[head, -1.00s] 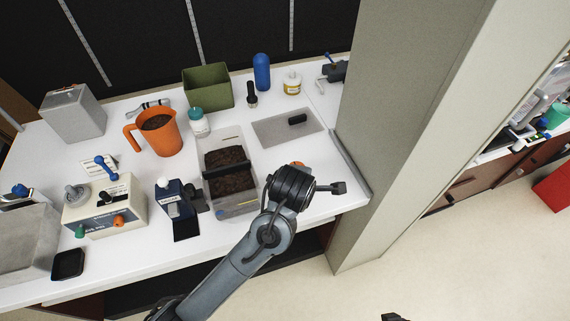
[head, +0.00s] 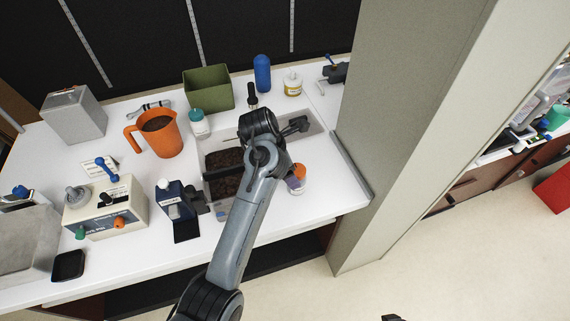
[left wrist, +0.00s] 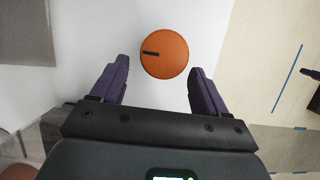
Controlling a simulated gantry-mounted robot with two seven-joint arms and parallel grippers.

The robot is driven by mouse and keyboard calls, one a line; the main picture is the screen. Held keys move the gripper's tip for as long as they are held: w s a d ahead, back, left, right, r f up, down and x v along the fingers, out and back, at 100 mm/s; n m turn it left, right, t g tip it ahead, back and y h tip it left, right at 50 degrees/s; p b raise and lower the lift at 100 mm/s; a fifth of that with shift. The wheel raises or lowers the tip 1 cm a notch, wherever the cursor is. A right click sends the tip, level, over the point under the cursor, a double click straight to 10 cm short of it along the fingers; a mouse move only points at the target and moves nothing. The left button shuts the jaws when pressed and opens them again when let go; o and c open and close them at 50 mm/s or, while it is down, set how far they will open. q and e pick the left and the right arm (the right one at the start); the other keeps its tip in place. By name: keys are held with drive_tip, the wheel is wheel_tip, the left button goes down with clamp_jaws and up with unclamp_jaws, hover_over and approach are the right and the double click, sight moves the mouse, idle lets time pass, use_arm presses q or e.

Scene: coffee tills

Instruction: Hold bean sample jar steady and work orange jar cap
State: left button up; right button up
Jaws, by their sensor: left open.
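The bean sample jar (head: 303,186) stands on the white counter near its right front. Its round orange cap (head: 299,170) is on top; the jar is partly hidden behind my left forearm in the head view. In the left wrist view the orange cap (left wrist: 172,62), with a dark mark on it, lies centred ahead of my left gripper (left wrist: 158,66). The two purple fingers are apart, one to each side of the cap, and I see no contact. In the head view my arm hides most of that gripper.
A grey mat (head: 314,122) lies behind the jar. A tall wall panel (head: 385,130) bounds the counter on the right. The counter's front right is clear.

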use_arm(q)
drive_tip(key=shift+x, duration=2.9)
drive_tip(key=c, duration=1.1)
drive_tip(key=shift+c, duration=0.2)
drive_tip(key=shift+f, duration=0.1)
drive_tip(key=o, duration=1.4)
drive_tip(key=c, duration=1.4)
